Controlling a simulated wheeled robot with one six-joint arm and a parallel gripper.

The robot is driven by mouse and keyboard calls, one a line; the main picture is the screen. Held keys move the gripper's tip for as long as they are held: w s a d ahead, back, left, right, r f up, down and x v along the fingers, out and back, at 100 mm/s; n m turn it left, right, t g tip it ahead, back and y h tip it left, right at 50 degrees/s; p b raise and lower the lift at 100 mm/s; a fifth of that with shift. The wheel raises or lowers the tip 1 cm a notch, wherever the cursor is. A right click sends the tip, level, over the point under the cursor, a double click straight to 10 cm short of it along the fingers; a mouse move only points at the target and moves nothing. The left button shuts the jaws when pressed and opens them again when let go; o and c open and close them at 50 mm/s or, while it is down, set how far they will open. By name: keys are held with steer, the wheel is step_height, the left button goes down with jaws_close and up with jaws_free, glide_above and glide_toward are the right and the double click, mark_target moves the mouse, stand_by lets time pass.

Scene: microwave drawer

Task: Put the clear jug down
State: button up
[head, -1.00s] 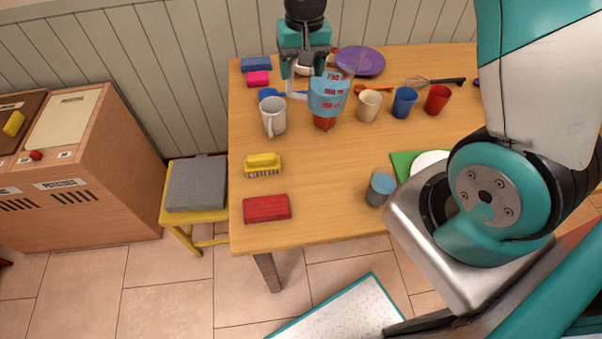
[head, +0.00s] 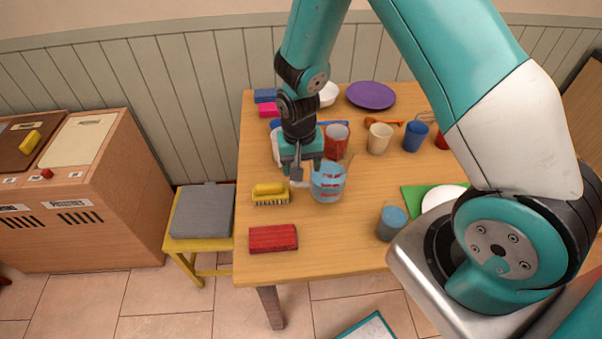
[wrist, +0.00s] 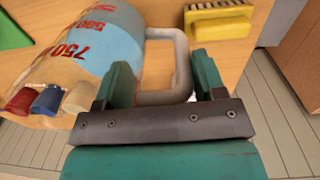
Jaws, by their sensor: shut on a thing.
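The clear jug (head: 328,184) has red markings and a blue tint and is near the middle of the table (head: 345,236). In the wrist view the jug (wrist: 100,42) lies to the left, with "750" and "500" readable and its pale handle (wrist: 168,97) running between the fingers. My gripper (head: 298,176) is shut on that handle, left of the jug; the fingers also show in the wrist view (wrist: 163,82). I cannot tell whether the jug's base touches the table.
A yellow brush (head: 270,194) lies close left of my gripper, and a red block (head: 273,238) is in front of it. Behind the jug are a red cup (head: 336,138) and a cream cup (head: 380,138). A grey-blue cup (head: 391,223) stands to the right. Bare table lies just in front.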

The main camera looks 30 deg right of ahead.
steer(key=shift+f, duration=2.1)
steer(key=shift+f, duration=0.15)
steer(key=o, duration=1.6)
steer(key=shift+c, duration=0.2)
steer(key=shift+r, duration=0.2)
steer(key=r, duration=0.6)
steer(key=r+b, duration=0.1)
steer(key=r, duration=0.4)
steer(key=shift+a+r+b, duration=0.2)
steer(key=shift+r+b, duration=0.1)
steer(key=shift+r, duration=0.05)
steer(key=s+a+r+n+y, duration=0.2)
steer(key=s+a+r+n, duration=0.2)
steer(key=s+r, duration=0.5)
steer(key=s+a+r+n+y, duration=0.2)
steer(key=s+a+r+n, duration=0.3)
steer(key=s+r+n, duration=0.2)
steer(key=s+r, duration=0.2)
steer(key=s, duration=0.2)
steer(key=shift+s+a+r+n+y, duration=0.2)
steer(key=shift+a+r+n+y, duration=0.05)
steer(key=shift+a+n+y, duration=0.05)
